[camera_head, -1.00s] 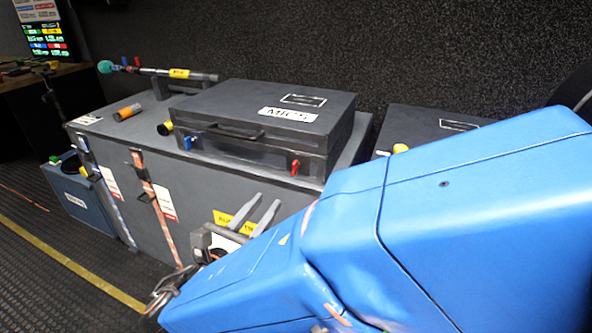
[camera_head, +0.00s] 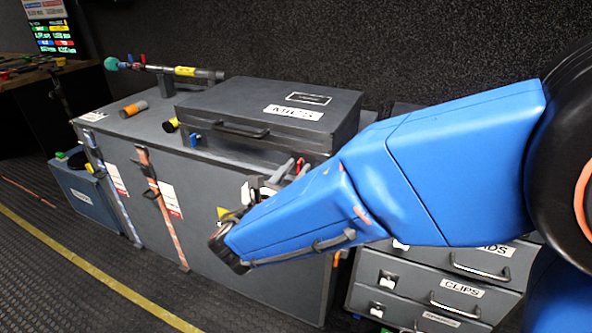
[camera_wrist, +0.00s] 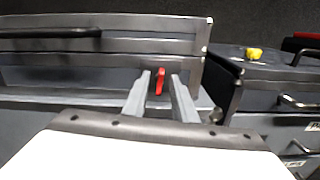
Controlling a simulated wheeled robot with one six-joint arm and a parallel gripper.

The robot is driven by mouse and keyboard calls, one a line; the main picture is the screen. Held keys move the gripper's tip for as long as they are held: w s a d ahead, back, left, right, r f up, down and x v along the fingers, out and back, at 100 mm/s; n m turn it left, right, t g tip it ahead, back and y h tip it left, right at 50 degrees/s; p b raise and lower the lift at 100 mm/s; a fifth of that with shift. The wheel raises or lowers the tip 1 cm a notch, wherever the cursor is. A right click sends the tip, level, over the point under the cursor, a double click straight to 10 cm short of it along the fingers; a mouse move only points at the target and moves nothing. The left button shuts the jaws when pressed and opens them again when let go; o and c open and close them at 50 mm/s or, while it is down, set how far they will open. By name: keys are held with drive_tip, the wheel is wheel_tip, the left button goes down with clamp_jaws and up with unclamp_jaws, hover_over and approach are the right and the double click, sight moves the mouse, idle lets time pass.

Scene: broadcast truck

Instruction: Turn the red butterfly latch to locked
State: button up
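The red butterfly latch (camera_wrist: 160,82) is on the front face of the grey MICS case (camera_head: 231,92), near its right end. In the wrist view it stands nearly upright, leaning slightly, between the two fingertips of my gripper (camera_wrist: 161,80). The fingers are apart, with a gap on each side of the latch. I cannot tell how far the fingertips reach past it. In the head view my gripper (camera_head: 290,170) points at the case front and only a bit of red shows by the fingertips. A blue latch (camera_head: 193,139) is at the case's left end.
The case sits on a large grey trunk (camera_head: 200,205). A drawer unit (camera_head: 420,270) labelled CLIPS stands at the right, with a yellow object (camera_wrist: 254,54) on top. An orange-ended cylinder (camera_head: 133,109) and a microphone pole (camera_head: 165,70) lie on the trunk's left side.

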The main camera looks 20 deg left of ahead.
drive_tip(key=shift+w, duration=0.2)
clamp_jaws()
drive_tip(key=shift+m, duration=0.5)
drive_tip(key=m, duration=0.5)
drive_tip(key=shift+d+m, duration=0.15)
drive_tip(key=shift+m, duration=0.15)
drive_tip(key=m, duration=0.5)
drive_tip(key=shift+d+f, duration=0.1)
drive_tip(key=shift+f, duration=0.05)
drive_tip(key=m, duration=0.5)
drive_tip(key=shift+s+f, duration=0.1)
drive_tip(key=shift+f, duration=0.05)
